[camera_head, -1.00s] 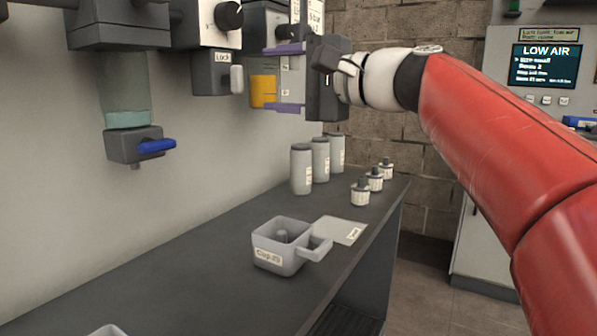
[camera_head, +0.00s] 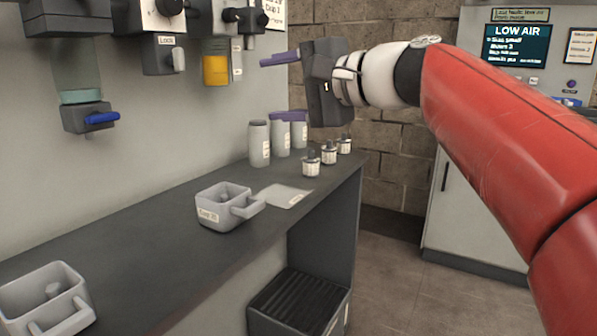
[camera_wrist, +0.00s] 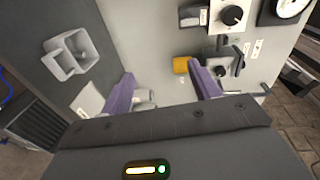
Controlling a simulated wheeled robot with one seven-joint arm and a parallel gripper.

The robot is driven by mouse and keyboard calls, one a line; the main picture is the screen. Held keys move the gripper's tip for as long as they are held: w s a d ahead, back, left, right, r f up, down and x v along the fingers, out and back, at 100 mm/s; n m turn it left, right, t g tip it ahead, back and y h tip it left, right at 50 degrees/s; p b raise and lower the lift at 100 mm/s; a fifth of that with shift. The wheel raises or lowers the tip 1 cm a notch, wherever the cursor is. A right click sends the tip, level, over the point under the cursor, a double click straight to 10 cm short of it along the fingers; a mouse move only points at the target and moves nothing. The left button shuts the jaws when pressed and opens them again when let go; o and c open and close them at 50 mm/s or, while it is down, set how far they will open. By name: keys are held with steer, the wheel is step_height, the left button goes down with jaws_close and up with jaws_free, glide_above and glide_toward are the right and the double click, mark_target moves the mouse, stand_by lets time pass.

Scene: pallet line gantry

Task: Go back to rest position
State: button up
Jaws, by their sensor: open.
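My gripper (camera_head: 284,88) is at the upper middle of the head view, in front of the wall and above the far end of the bench. Its two purple fingers are spread apart, one above the other, with nothing between them. In the wrist view the open fingers of my gripper (camera_wrist: 163,92) also show, with the wall and bench behind. The gripper is clear of the wall fittings. The red arm reaches in from the right.
A grey labelled cup (camera_head: 222,212) stands on the dark bench (camera_head: 150,250), with another cup (camera_head: 45,302) nearer. Bottles (camera_head: 259,145) and small jars (camera_head: 311,164) stand at the far end. Wall units include a yellow-fronted one (camera_head: 215,70). A LOW AIR cabinet (camera_head: 520,45) stands right.

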steer(key=s+d+f+n+g+h, duration=0.1)
steer(key=s+d+f+h, duration=0.3)
steer(key=f, duration=0.8)
steer(key=s+d+f+n+g+h, duration=0.1)
steer(key=s+d+f+n+h, duration=0.2)
steer(key=f, duration=1)
steer(key=s+d+f+n+g+h, duration=0.1)
steer(key=s+d+f+n+h, duration=0.1)
steer(key=s+d+f+h, duration=0.4)
steer(key=s+d+f, duration=0.5)
steer(key=s+f, duration=0.2)
steer(key=shift+f+g+h, duration=0.2)
steer(key=shift+g+h, duration=0.1)
